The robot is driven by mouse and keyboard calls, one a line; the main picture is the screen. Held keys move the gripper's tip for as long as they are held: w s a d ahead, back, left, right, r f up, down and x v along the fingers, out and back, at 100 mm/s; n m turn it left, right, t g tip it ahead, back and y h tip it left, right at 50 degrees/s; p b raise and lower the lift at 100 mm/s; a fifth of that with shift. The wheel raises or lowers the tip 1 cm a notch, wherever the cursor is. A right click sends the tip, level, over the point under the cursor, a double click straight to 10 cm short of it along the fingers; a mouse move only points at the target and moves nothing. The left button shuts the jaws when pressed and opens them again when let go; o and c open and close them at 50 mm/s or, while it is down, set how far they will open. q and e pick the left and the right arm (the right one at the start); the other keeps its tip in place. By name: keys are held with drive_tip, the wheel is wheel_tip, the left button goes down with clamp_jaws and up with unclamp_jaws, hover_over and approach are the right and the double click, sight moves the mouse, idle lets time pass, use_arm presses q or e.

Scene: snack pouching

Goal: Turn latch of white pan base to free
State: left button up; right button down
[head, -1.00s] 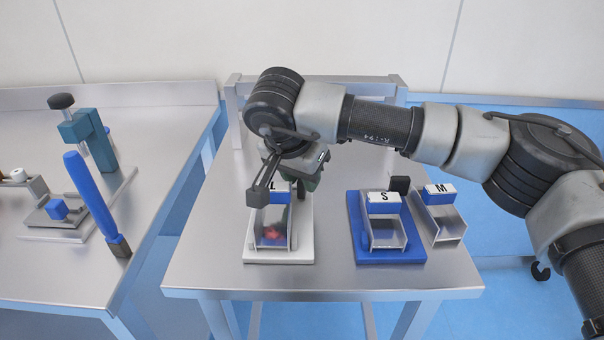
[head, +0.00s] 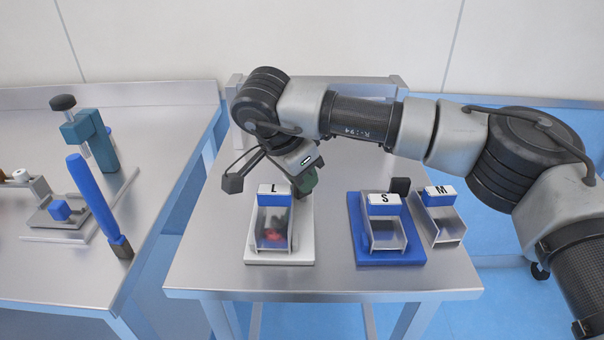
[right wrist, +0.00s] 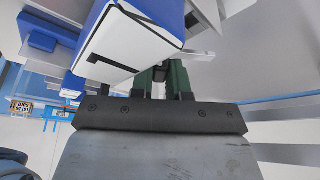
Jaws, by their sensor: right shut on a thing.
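The white pan base (head: 252,256) stands on the steel table and bears a pan with a blue block labelled L (head: 273,191). Something red lies in the pan. My right gripper (head: 306,184) is low at the back right corner of this base, beside the block. In the right wrist view, its green fingers (right wrist: 165,82) are shut on a small dark piece, the latch (right wrist: 160,74), mostly hidden between them. The L block (right wrist: 125,45) looms close beside the fingers there. My left gripper is not in view.
A blue base (head: 388,256) with a pan labelled S and a dark knob (head: 400,186) stands to the right. A pan labelled M (head: 443,226) is beside it. On the left table are a teal press (head: 95,140) and a blue-handled tool (head: 92,195). The front table strip is clear.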

drive_tip(key=c, duration=0.9)
unclamp_jaws()
drive_tip(key=shift+s, duration=0.15)
drive_tip(key=shift+c, duration=0.2)
drive_tip(key=shift+r, duration=0.1)
drive_tip(key=shift+a+r, duration=0.1)
drive_tip(key=shift+r, duration=0.2)
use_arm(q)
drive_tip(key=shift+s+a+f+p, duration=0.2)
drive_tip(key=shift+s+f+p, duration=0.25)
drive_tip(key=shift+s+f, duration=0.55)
use_arm(e)
drive_tip(key=v, duration=1)
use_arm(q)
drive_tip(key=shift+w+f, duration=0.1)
